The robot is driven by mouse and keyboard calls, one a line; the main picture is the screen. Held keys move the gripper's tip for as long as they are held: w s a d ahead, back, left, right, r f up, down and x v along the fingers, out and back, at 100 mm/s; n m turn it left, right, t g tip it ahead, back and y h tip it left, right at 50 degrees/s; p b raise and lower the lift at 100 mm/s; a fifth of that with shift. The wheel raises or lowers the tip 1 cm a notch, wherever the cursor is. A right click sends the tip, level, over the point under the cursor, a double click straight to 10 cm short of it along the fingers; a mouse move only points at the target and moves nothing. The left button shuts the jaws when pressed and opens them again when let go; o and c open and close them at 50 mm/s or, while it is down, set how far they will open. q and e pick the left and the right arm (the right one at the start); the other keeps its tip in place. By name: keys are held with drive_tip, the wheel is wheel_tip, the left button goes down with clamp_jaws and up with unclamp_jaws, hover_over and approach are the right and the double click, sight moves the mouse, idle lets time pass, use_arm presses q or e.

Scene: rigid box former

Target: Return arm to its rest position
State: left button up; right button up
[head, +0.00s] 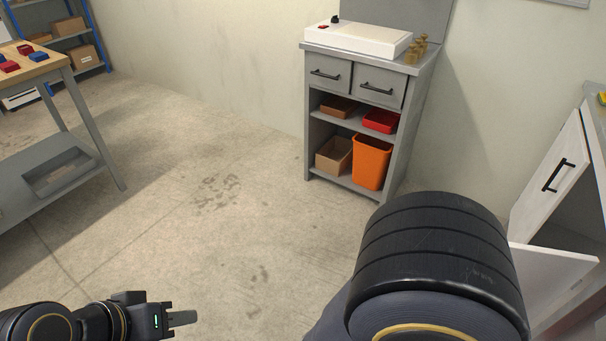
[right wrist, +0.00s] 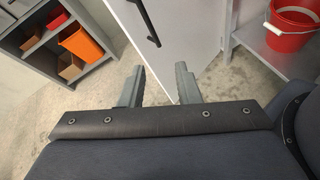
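My left gripper (head: 181,318) is low at the left of the head view, pointing right above the bare floor. It is seen edge-on, so the gap between its fingers cannot be made out. My right gripper (right wrist: 160,72) shows in the right wrist view with its two grey fingers apart and nothing between them. A white cabinet door (right wrist: 180,30) stands beyond the fingers. In the head view my bent right arm fills the lower right, and the right gripper is hidden there.
A grey cabinet (head: 350,185) with an orange bin (head: 370,162) stands against the wall. A workbench (head: 85,110) is at left. At right, a white cabinet (head: 550,170) has a door (head: 550,263) standing open. A red bucket (right wrist: 290,28) sits on a shelf. The middle floor is clear.

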drive_tip(key=s+d+r+m+g+y+p, duration=0.1)
drive_tip(key=d+r+m+y+p, duration=0.3)
drive_tip(key=r+m+y+p, duration=0.3)
drive_tip(key=s+d+r+m+g+y+p, duration=0.1)
drive_tip(key=d+r+m+y+p, duration=0.3)
drive_tip(key=r+m, duration=1.3)
drive_tip(key=r+y+p, duration=0.2)
drive_tip(key=y+p, duration=0.1)
drive_tip(key=p, duration=0.2)
drive_tip(key=shift+d+m, duration=0.2)
drive_tip(key=shift+m, duration=0.1)
drive_tip(key=shift+s+g, duration=0.1)
drive_tip(key=shift+g, duration=0.2)
